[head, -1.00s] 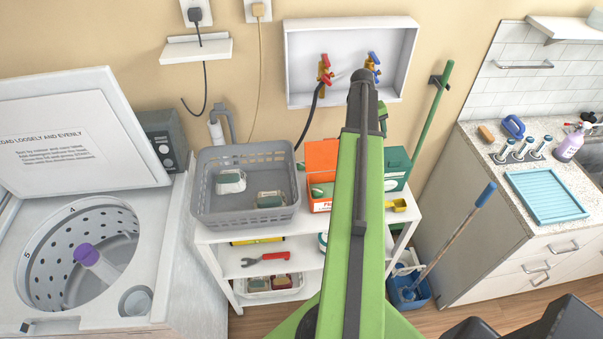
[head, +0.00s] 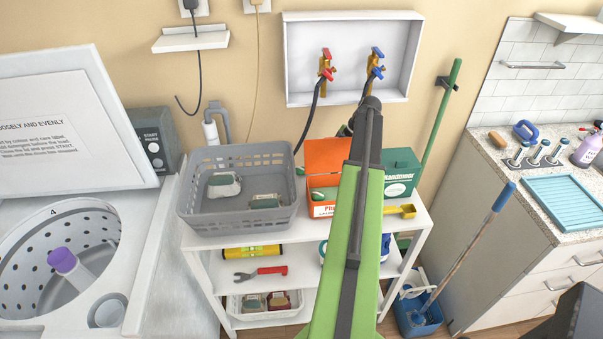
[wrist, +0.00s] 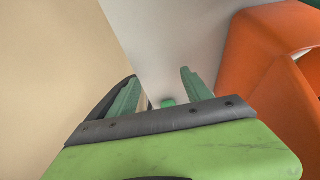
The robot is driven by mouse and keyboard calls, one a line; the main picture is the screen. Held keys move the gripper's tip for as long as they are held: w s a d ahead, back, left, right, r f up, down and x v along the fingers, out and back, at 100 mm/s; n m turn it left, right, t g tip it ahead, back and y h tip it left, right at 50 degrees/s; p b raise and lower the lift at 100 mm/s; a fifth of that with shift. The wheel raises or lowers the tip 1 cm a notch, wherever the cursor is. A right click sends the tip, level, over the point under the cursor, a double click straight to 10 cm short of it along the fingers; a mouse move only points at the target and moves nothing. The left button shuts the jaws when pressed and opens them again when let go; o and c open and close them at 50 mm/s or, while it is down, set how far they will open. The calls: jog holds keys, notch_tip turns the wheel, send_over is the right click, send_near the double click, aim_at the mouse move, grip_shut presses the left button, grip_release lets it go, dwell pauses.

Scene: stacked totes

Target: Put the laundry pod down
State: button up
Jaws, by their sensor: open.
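My gripper (wrist: 160,80) is open in the wrist view, its two green fingers apart. A small green thing (wrist: 168,102) shows low between them against a pale surface; it may be the laundry pod, but most of it is hidden and I cannot tell whether a finger touches it. In the head view the fingers are mostly hidden behind my arm, near the orange box. Two white-and-green pods or packs, one (head: 224,185) at the left and one (head: 265,201) at the right, lie in the grey basket (head: 236,221).
The orange box (head: 323,209) stands open beside my gripper, right of it in the wrist view (wrist: 250,62). A green box (head: 401,178) stands right of it on the white shelf unit (head: 215,242). The wall is close behind. An open washer (head: 150,270) is at left.

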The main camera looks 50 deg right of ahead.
aim_at(300, 173)
jog(key=w+a, duration=0.4)
jog(key=shift+a, duration=0.4)
jog(key=w+a, duration=0.2)
jog(key=a, duration=0.1)
jog(key=shift+w+a, duration=0.25)
jog(key=shift+w, duration=0.15)
jog(key=shift+w+f+b, duration=0.1)
jog(key=shift+f+b, duration=0.6)
jog(key=shift+f, duration=0.1)
jog(key=shift+r, duration=0.2)
grip_shut()
